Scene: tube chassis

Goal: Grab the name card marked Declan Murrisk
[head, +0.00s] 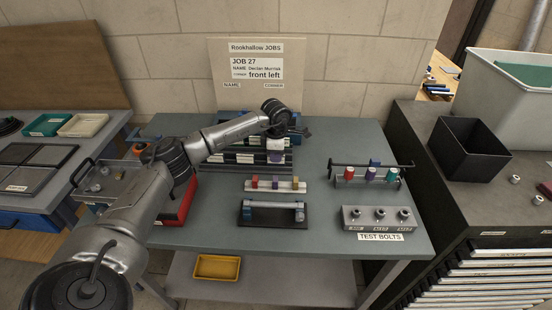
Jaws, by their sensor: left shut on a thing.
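A dark rack (226,160) with several white strips, which look like name cards, stands at the back of the grey-green table. The print on these cards is too small to read, so I cannot tell which is marked Declan Murrisk. My left gripper (275,160) reaches down over the right part of the rack. It is shut on what appears to be a white name card there; the fingers and most of the card are hard to make out. My right gripper is not in view.
In front are a strip with coloured blocks (275,186), a black tray (272,215), a TEST BOLTS block (380,218) and a rail with coloured pieces (371,174). A black bin (467,150) stands right.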

